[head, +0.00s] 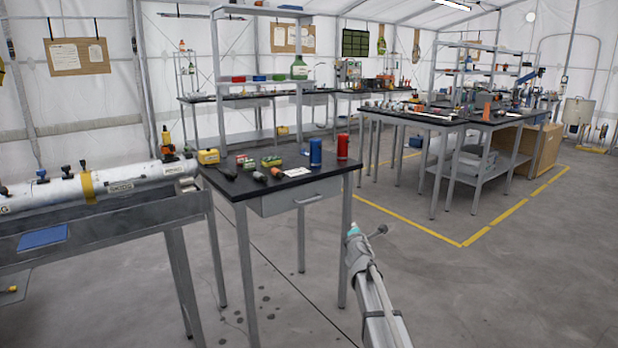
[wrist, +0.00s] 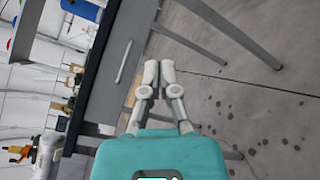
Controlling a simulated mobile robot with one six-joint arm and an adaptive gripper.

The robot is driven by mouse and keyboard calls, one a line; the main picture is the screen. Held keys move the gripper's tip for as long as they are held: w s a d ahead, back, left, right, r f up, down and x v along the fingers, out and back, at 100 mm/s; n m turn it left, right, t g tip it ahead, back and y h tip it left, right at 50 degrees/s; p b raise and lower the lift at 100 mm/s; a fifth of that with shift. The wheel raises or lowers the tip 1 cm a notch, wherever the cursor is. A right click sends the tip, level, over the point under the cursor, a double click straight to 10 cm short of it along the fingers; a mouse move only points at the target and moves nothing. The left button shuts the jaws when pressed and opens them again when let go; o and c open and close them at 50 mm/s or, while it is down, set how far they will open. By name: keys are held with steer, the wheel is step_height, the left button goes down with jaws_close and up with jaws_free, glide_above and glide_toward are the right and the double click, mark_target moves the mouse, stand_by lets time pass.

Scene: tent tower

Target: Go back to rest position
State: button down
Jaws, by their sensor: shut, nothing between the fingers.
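My gripper (wrist: 158,72) is shut and empty in the wrist view, its two pale fingertips close together in front of its teal body. Beyond the fingers there are the grey floor and the side of a dark-topped table, seen tilted. In the head view my arm rises from the bottom edge, right of the near table, over open floor. A bit of teal shows at its far end, and the fingers cannot be made out there. I see no contact between the gripper and the table.
The near black-topped table (head: 262,186) bears a blue can (head: 315,152), a red can (head: 342,147) and small tools. A long white cylinder (head: 95,187) lies on the bench at left. Other workbenches (head: 430,119) stand behind a yellow floor line. Floor at right is clear.

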steer(key=s+d+f+m+g+h, duration=0.2)
steer(key=s+d+f+m+g, duration=0.25)
steer(key=s+m, duration=0.35)
steer(key=s+d+f+m+g+h, duration=0.1)
steer(key=s+d+f+m+g, duration=0.25)
steer(key=s+f+m, duration=0.5)
steer(key=s+a+f+m+g+y, duration=0.1)
steer(key=s+a+m+g, duration=0.15)
steer(key=s, duration=0.65)
steer(key=s+a+f+m+g+y, duration=0.15)
steer(key=s+g, duration=0.25)
steer(key=s, duration=0.4)
steer(key=s+a+f+m+g+y, duration=0.1)
steer(key=s+a+m+g+y, duration=0.15)
steer(key=s, duration=0.65)
step_height(320, 180, up, 29)
steer(key=p, duration=3)
steer(key=shift+w+r+m+h, duration=0.15)
steer(key=shift+m+h, duration=0.15)
steer(key=shift+h, duration=0.1)
steer(key=shift+a, duration=0.1)
